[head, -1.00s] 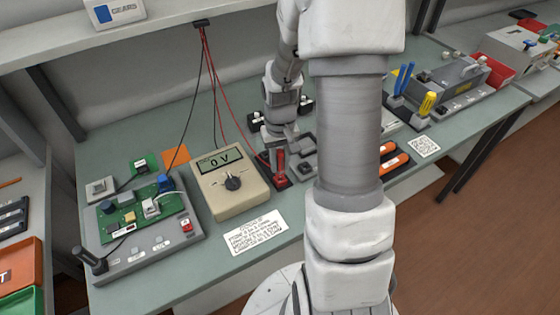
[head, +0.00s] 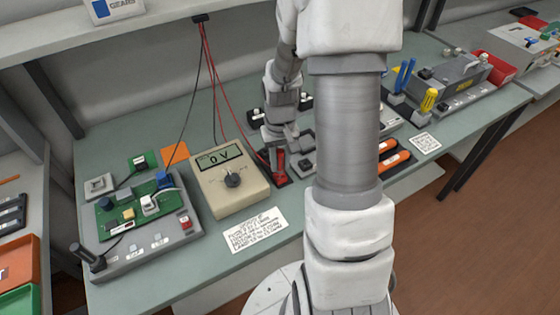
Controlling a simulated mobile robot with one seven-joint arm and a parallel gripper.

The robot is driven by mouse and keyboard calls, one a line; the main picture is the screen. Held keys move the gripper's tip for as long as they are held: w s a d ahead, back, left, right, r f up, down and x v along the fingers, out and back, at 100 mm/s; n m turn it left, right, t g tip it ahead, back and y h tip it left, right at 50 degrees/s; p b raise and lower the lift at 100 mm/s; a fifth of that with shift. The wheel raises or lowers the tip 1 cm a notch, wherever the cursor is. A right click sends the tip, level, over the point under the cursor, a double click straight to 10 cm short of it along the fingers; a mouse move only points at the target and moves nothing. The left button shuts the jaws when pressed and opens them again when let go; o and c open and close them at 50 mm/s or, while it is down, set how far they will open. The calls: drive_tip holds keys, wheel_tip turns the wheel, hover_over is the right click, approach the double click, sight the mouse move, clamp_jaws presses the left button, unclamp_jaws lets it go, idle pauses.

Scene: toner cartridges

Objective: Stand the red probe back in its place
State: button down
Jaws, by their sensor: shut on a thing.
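My gripper (head: 279,148) is shut on the probe's upper part from above. The probe's lower end is at the holder; I cannot tell how deep it sits. A red lead runs from the shelf bracket down towards the probe. The meter's display reads 0 V.
A green circuit board on a grey base (head: 135,215) lies left of the meter. A printed card (head: 253,230) lies in front of it. Grey blocks (head: 302,160) stand close right of the holder. My own arm hides the bench's middle.

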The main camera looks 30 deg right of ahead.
drive_tip(key=shift+f+b, duration=0.6)
drive_tip(key=shift+f, duration=0.2)
idle(0.4)
drive_tip(key=c, duration=0.6)
unclamp_jaws()
drive_tip(key=shift+r, duration=0.15)
wheel_tip(320, 180, up, 17)
drive_tip(key=p, duration=0.2)
drive_tip(key=shift+r, duration=0.2)
drive_tip(key=s+a+r+n+t, duration=0.1)
drive_tip(key=s+a+r+t, duration=0.1)
drive_tip(key=s+a+r, duration=0.2)
drive_tip(key=s+a+r+n+t, duration=0.2)
drive_tip(key=s+a+r, duration=0.3)
drive_tip(key=s+a, duration=0.3)
drive_tip(key=shift+s+a+r+t, duration=0.25)
drive_tip(key=shift+s+t, duration=0.55)
drive_tip(key=shift+s, duration=0.1)
